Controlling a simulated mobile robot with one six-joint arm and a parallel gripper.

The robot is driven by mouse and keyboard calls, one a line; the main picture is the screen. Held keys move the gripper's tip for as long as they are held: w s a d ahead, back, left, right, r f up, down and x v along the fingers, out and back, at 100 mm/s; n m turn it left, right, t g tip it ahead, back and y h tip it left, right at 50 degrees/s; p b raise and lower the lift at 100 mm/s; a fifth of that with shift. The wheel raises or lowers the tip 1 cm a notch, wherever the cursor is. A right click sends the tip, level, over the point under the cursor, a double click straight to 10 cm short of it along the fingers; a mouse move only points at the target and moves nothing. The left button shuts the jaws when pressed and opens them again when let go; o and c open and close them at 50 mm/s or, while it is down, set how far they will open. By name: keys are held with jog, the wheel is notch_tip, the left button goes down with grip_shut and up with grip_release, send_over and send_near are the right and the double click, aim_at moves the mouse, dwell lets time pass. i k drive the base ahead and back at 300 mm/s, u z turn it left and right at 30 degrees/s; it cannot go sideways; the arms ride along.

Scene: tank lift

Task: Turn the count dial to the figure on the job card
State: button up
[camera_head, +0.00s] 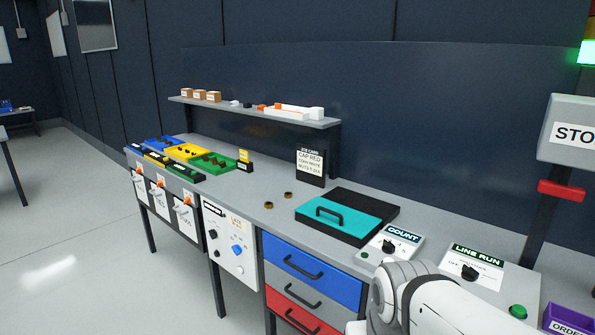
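The count dial (388,246) is a black knob on a white panel headed COUNT, on the bench at the lower right. The scale marks around it are too small to read, so I cannot tell its setting. The job card (310,161) is a dark upright board with a white sheet, standing towards the back of the bench. Its heading and "CAP RED" can be made out; the lines below are too small to read surely. My grey arm rises from the bottom edge, just in front of the count panel. My gripper is not in view.
Right of the count panel is a LINE RUN panel (472,268) with a black knob; a green button (518,312) is near it. A teal lid (345,214) with a handle lies left of the dial. A STOP box (573,130) stands at right. Bench between card and lid is mostly clear.

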aim_at(388, 247)
jog(key=u, duration=0.1)
jog(key=i, duration=1.1)
jog(key=z, duration=0.45)
